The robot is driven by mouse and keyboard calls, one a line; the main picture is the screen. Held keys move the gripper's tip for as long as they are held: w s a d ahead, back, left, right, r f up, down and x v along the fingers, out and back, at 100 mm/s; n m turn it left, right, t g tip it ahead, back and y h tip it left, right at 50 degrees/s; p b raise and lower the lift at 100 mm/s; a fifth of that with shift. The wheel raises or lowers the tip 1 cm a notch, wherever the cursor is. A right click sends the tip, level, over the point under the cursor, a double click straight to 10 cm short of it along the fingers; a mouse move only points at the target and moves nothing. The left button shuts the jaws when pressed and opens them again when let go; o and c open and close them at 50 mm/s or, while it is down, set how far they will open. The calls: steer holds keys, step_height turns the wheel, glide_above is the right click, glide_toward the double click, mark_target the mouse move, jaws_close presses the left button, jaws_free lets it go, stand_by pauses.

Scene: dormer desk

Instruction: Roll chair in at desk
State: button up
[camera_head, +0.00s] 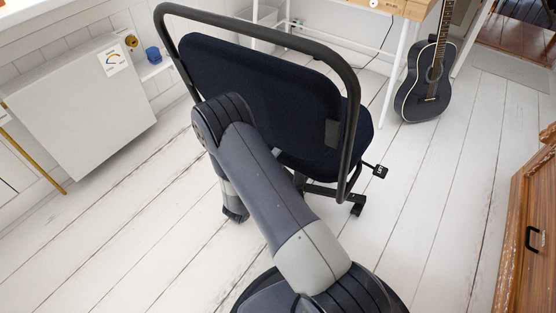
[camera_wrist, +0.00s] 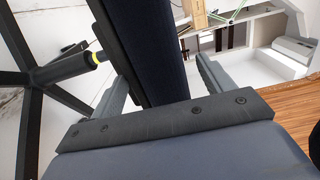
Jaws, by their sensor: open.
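The chair (camera_head: 262,92) stands on the floor with its navy back toward me in the head view. A black tube frame loops around the back, and a lever with a small tag sticks out at the right. The desk (camera_head: 400,6) is beyond the chair at the top, with white legs and a pale wooden top, cut off by the picture edge. My gripper (camera_wrist: 161,66) is open in the wrist view. A dark padded part of the chair (camera_wrist: 152,45) lies between its fingers; contact is unclear. The head view hides my fingers behind my arm. The chair's base (camera_wrist: 30,85) shows left.
A black guitar (camera_head: 428,78) stands right of the desk legs. A white panel (camera_head: 82,105) is on the left wall, with a blue object (camera_head: 153,55) beside it. A wooden cabinet (camera_head: 530,215) is at the right edge. White floorboards (camera_head: 430,190) are clear between chair and cabinet.

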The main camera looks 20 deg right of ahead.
steer(key=shift+w+d, duration=0.4)
steer(key=shift+d, duration=0.1)
jaws_close()
stand_by(0.6)
steer(key=shift+f, duration=0.1)
